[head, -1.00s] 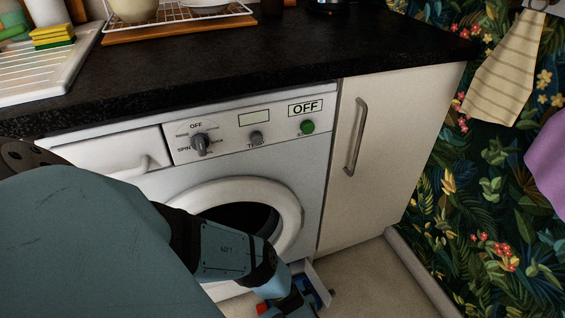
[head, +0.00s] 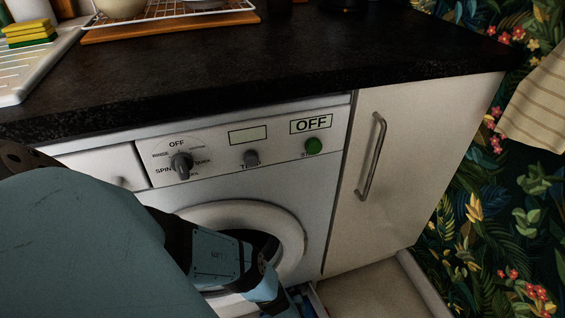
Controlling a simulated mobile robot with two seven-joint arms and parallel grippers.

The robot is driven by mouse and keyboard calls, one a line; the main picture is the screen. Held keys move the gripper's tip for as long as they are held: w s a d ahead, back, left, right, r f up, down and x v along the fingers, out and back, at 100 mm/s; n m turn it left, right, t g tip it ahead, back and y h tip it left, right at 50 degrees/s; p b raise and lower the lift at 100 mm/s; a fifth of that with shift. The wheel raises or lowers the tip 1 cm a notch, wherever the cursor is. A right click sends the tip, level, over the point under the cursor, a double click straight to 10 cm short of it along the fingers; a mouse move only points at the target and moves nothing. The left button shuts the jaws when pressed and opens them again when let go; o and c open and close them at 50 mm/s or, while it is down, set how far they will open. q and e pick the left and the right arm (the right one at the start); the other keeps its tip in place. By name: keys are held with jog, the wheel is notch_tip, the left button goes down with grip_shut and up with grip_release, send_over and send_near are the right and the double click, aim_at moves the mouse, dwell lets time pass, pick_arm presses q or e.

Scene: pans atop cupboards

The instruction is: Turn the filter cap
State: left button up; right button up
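The filter cap itself does not show in the head view. The white washing machine (head: 315,190) stands under the black worktop, with its dial, display panel and green button above the round door (head: 290,225). A small open flap (head: 316,300) at the machine's bottom front shows partly at the picture's lower edge. My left arm comes in from the left and reaches down in front of the door towards that flap. Its gripper is cut off by the lower edge, so I cannot see its fingers. My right gripper is out of view.
A white cupboard (head: 410,170) with a metal handle (head: 371,155) stands right of the machine. The black worktop (head: 270,70) carries a dish rack on a wooden board (head: 170,28). Sponges (head: 28,33) lie by the sink at the left. Bare floor (head: 370,285) shows at the lower right.

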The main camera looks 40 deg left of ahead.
pick_arm(q)
jog(key=shift+w+a+f, duration=0.1)
jog(key=shift+a+f, duration=0.05)
jog(key=shift+a, duration=0.1)
jog(key=shift+w+a, duration=0.1)
jog(key=shift+c, duration=1)
jog(key=c, duration=0.7)
jog(key=shift+m, duration=0.4)
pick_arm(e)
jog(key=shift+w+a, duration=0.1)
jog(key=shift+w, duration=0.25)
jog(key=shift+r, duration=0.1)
pick_arm(q)
jog(key=o, duration=0.9)
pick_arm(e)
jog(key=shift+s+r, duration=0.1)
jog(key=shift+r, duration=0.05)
pick_arm(q)
jog(key=shift+g, duration=0.3)
